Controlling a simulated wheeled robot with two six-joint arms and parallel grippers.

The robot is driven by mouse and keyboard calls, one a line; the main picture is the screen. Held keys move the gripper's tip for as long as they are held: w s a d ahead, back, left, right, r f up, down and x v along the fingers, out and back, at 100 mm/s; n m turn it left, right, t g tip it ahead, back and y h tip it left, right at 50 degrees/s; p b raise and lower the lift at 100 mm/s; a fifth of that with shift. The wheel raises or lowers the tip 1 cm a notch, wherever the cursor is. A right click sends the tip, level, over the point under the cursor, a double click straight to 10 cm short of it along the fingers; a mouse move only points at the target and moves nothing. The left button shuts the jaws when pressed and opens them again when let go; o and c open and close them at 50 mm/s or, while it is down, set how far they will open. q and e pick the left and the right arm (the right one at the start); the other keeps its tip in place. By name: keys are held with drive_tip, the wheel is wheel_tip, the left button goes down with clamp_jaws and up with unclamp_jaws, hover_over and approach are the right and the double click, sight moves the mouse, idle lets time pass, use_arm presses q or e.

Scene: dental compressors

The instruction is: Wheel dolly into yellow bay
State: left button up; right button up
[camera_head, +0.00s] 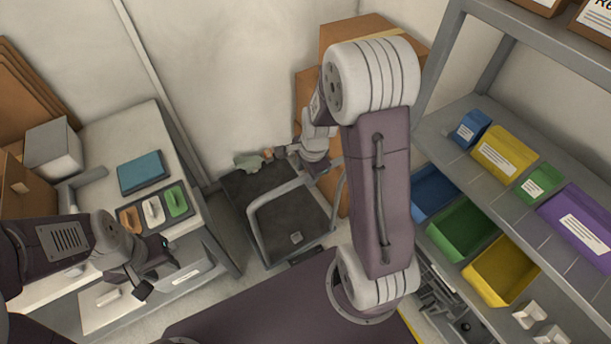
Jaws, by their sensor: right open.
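The dolly (292,222) has a dark flat deck and a grey tubular handle (254,232). It stands on the floor between the left bench and the right shelf. My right gripper (272,155) is open at the dolly's far side, small in view; I cannot tell whether it touches anything. My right arm hides part of the area right of the dolly. My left gripper (158,276) is over the front of the left bench, with its fingers apart and nothing visible between them. A yellow strip (408,326) shows on the floor at the bottom; the rest of any yellow bay is hidden.
The left bench (120,130) holds a teal box (142,173) and a tray of coloured items (155,212). Cardboard boxes (345,32) stand behind my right arm. The shelf rack (440,130) with coloured bins (500,270) fills the right side. A narrow floor strip is free left of the dolly.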

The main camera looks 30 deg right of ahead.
drive_tip(key=shift+w+f, duration=0.1)
drive_tip(key=shift+f, duration=0.55)
clamp_jaws()
idle(0.9)
